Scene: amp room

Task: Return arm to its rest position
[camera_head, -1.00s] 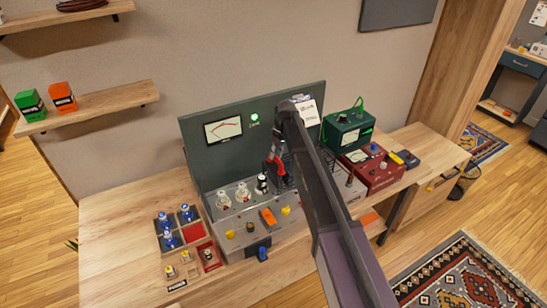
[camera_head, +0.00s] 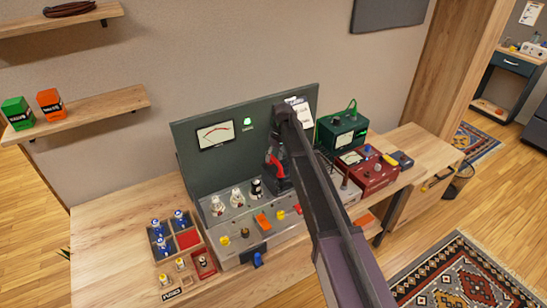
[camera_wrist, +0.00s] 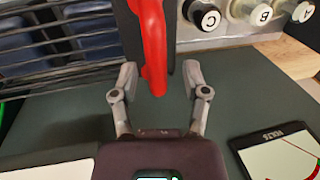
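My arm reaches from the bottom of the head view to the dark green amp panel (camera_head: 190,150). My gripper (camera_wrist: 158,78) is in front of that panel, near a red curved handle (camera_head: 274,162). In the wrist view the two grey fingers are apart, and the red handle (camera_wrist: 153,45) lies between them in the picture. A gap shows beside the right finger; I cannot tell whether the left finger touches the handle. In the head view the arm and wrist hide most of the gripper.
Green (camera_head: 343,130) and red (camera_head: 372,175) instruments stand right of the arm. A tray of blue-topped tubes (camera_head: 183,240) is at left. Wall shelves (camera_head: 95,110) hang upper left.

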